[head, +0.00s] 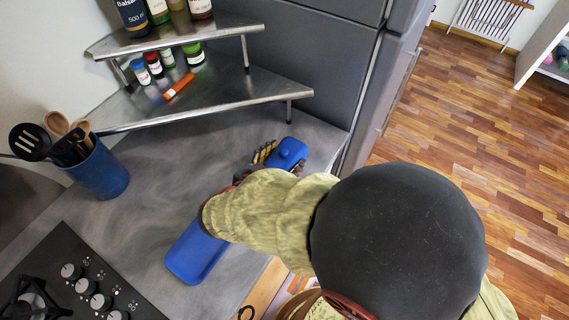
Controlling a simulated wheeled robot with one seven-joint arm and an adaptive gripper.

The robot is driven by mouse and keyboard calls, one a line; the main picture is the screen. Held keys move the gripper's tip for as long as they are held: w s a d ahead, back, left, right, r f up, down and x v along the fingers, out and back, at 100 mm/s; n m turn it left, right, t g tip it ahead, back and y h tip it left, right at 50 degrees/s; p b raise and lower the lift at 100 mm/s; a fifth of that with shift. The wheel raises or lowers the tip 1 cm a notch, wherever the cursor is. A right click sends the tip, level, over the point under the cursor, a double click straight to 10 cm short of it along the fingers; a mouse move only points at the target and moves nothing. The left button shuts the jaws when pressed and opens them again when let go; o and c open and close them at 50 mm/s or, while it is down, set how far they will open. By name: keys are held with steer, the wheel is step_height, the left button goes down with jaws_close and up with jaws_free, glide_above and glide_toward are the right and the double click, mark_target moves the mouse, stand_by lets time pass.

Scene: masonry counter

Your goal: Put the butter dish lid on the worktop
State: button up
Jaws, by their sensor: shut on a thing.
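The blue butter dish lid (291,152), with a small knob on top, shows at the upper middle of the head view, near the right edge of the grey worktop. My gripper (266,157) is shut on the lid at its left side; the fingers are partly hidden by my arm. I cannot tell whether the lid touches the worktop or is held just above it. The blue butter dish (195,254) lies on the worktop (145,232) nearer the front, apart from the lid's visible part. My arm hides its upper right end.
A metal two-tier corner shelf (235,92) with bottles and spice jars stands behind. A blue utensil pot (100,175) is at left, a black hob (75,285) at front left. A tall grey cabinet (320,60) borders the right. Worktop between pot and dish is clear.

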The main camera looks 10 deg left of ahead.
mark_target(284, 164)
steer(key=shift+f+b, duration=0.3)
steer(key=shift+f, duration=1.1)
steer(key=shift+f, duration=0.15)
steer(key=o, duration=1.3)
steer(key=shift+c, duration=0.2)
steer(key=shift+o, duration=0.4)
steer(key=shift+s+r, duration=0.1)
steer(key=shift+r, duration=0.2)
steer(key=p+v, duration=0.2)
steer(key=v, duration=0.9)
steer(key=shift+s+a, duration=0.2)
steer(key=shift+s, duration=0.15)
